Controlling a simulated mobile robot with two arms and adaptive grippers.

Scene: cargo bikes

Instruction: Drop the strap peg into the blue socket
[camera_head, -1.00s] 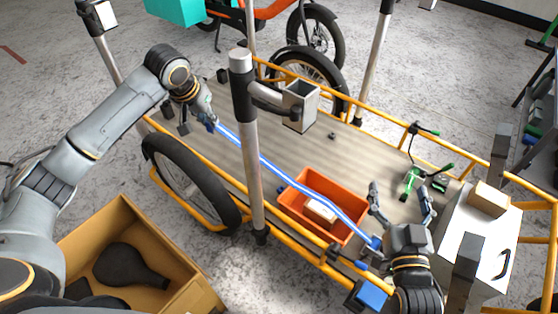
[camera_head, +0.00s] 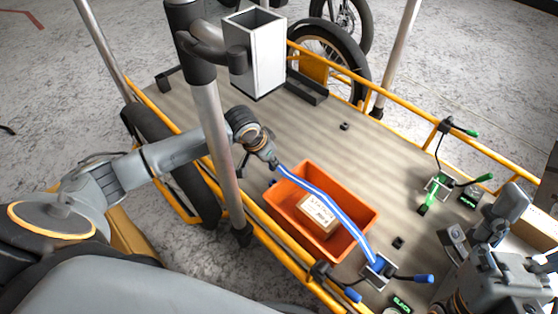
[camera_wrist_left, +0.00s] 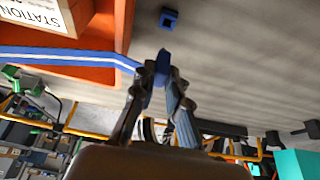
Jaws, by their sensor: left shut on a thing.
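My left gripper (camera_head: 270,160) is shut on the blue strap peg, at the end of the blue strap (camera_head: 325,203). In the left wrist view the blue peg (camera_wrist_left: 162,66) shows between my left fingertips (camera_wrist_left: 160,82). The blue socket (camera_wrist_left: 169,18) stands on the cargo bed, apart from the peg. In the head view the socket is a small blue patch left of the orange crate, partly hidden. The strap crosses over the crate to a blue-handled buckle (camera_head: 378,271). My right gripper (camera_head: 482,216) is at the lower right, fingers apart, empty.
The orange crate (camera_head: 352,238) holds a labelled box (camera_head: 318,213). A grey post (camera_head: 215,140) stands close to my left arm, with a square holder (camera_head: 256,60) beside it. A green-handled buckle (camera_head: 436,190) is at the right. The far middle of the bed is mostly clear.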

